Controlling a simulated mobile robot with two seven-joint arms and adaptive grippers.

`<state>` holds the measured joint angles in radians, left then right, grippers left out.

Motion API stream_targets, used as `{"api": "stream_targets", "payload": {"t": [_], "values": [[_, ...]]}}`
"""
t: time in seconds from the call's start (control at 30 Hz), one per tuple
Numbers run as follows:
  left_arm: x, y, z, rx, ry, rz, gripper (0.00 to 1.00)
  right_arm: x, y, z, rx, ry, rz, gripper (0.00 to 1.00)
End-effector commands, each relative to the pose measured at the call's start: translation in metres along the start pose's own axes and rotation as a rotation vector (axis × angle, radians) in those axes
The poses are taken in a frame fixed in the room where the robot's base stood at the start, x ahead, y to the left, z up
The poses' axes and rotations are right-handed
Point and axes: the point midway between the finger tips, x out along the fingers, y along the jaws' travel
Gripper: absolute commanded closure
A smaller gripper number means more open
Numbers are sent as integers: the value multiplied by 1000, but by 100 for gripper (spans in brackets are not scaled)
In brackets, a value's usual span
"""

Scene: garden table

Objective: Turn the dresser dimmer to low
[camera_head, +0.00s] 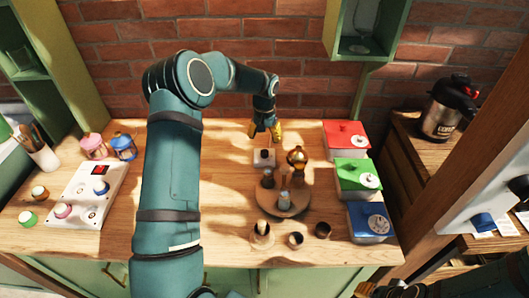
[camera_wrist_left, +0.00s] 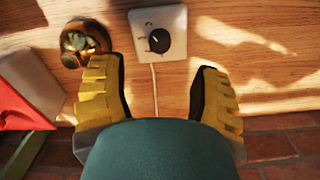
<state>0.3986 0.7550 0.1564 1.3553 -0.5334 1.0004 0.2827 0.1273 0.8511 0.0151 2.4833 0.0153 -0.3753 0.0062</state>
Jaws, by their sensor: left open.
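The dimmer is a small white square box with a round black knob (camera_wrist_left: 159,42) and a cord, lying on the wooden dresser top. In the head view the dimmer (camera_head: 263,158) is near the back middle. A pale mark shows on its face, but I cannot read the setting. My left gripper (camera_wrist_left: 160,80) is open and empty, its yellow fingers apart on either side of the cord, short of the knob. In the head view my left gripper (camera_head: 265,131) points down just behind the dimmer. My right gripper (camera_head: 366,289) is partly cut off at the bottom edge.
A round wooden tray (camera_head: 300,207) with small items stands close in front of the dimmer. Red (camera_head: 340,136), green (camera_head: 350,173) and blue (camera_head: 362,218) boxes line the right side. A white panel with knobs (camera_head: 88,207) lies left. Bare wood (camera_head: 222,180) lies left of the dimmer.

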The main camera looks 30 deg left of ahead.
Motion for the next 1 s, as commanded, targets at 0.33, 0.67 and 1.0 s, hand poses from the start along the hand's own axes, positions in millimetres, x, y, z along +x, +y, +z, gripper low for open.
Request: {"api": "stream_targets", "payload": {"t": [0.33,0.67,1.0], "values": [[62,0,0,-1,-2,0,36,4,1,2,-2,-4,-1,66],[79,0,0,0,0,1,36,4,1,2,-2,-5,-1,66],[78,0,0,-1,0,0,84,4,1,2,-2,-5,-1,66]]}}
